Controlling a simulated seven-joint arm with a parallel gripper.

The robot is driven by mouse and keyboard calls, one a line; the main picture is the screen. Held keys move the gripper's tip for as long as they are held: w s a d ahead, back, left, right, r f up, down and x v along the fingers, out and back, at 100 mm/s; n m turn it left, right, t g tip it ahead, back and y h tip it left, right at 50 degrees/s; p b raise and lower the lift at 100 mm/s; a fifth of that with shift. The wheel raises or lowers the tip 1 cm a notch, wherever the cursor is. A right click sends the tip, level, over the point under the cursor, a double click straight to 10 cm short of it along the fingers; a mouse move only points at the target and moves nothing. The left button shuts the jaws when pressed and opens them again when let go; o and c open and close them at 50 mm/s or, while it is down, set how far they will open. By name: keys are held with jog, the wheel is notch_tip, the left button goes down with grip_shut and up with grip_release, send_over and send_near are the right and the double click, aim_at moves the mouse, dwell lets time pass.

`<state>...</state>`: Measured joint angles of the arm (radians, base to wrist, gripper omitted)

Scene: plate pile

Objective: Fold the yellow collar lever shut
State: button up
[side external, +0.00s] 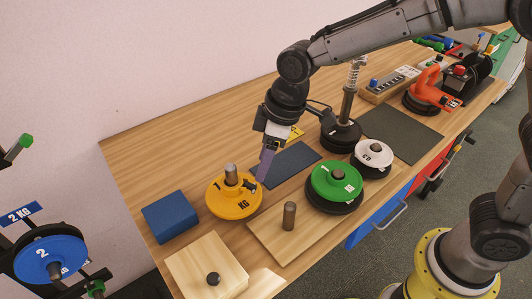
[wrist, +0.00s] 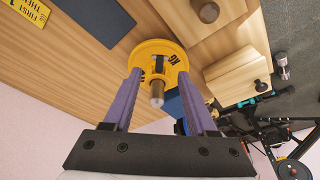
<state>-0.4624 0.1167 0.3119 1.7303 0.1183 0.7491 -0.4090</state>
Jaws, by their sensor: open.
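The yellow plate (side external: 226,209) lies flat on the bench around a metal post (side external: 231,173); it also shows in the wrist view (wrist: 172,48). A small dark collar piece (side external: 248,184) sits at the post, on the side toward my gripper. In the wrist view a dark lever-like part (wrist: 159,64) sticks out from the post (wrist: 157,93) toward the KG mark. I cannot tell its exact angle. My gripper (side external: 262,172) is open, its purple fingers beside the post and above the plate's right side. In the wrist view the fingers (wrist: 159,76) appear on either side of the collar, with nothing gripped.
A blue block (side external: 170,216) is left of the plate. A wooden board (side external: 262,236) with a bare post (side external: 289,216) and a green plate (side external: 325,183) is at right. A wooden box (side external: 207,266) stands in front. A dark mat (side external: 290,163) lies behind the gripper.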

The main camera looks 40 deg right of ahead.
aim_at(255, 187)
jog(key=shift+x, duration=3.45)
jog(key=c, duration=0.7)
jog(key=shift+o, duration=0.2)
